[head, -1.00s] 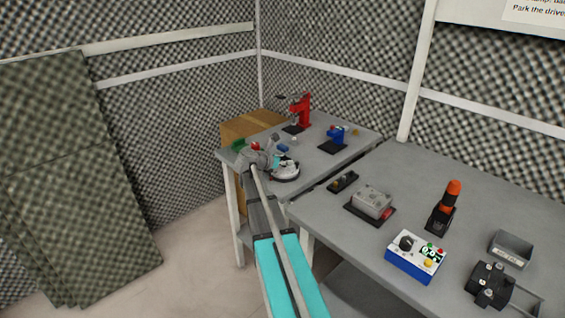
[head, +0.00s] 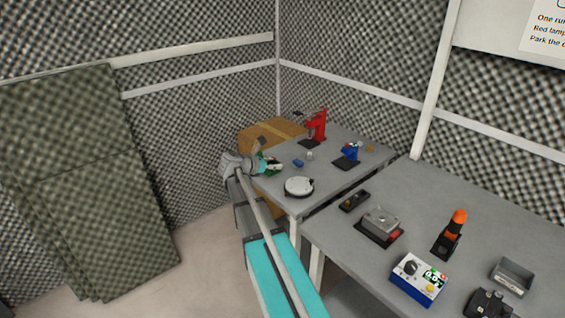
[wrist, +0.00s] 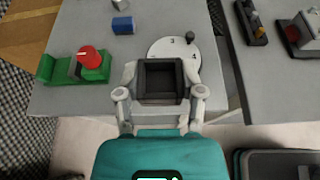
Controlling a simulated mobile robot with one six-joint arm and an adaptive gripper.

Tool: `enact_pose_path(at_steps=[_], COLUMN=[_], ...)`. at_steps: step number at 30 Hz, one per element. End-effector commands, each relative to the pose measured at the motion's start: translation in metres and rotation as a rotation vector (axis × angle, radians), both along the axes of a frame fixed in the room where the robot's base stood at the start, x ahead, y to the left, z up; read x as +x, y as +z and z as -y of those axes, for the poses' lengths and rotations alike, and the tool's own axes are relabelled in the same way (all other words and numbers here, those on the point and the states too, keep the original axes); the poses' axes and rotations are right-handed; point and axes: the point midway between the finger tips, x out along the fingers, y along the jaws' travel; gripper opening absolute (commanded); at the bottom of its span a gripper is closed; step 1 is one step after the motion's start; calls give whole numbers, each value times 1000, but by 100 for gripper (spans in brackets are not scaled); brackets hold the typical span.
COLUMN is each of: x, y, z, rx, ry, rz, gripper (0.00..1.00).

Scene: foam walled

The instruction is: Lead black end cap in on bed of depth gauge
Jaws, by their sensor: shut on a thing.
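The black end cap (wrist: 161,82), a square hollow piece with its open side showing, sits between the fingertips of my gripper (wrist: 160,84) in the wrist view. The fingers are shut on it from both sides. In the head view my gripper (head: 268,166) is at the left edge of the far table, and the cap cannot be made out clearly there. I cannot tell for sure which thing is the depth gauge. A blue device (head: 350,153) on a black base stands toward the far table's right side.
A white numbered dial (head: 299,187) and a blue block (head: 298,163) lie on the far table. A green fixture with a red knob (wrist: 90,58) is left of the cap. A red press (head: 317,125) stands behind. The right-hand table holds several devices.

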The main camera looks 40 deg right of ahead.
Motion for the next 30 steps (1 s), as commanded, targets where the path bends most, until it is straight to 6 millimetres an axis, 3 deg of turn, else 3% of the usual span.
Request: enact_pose_path(at_steps=[9, 30], x=[4, 4], y=[11, 11], z=[-25, -26], rx=[0, 0], ry=[1, 0], rz=[0, 0], gripper=[10, 10])
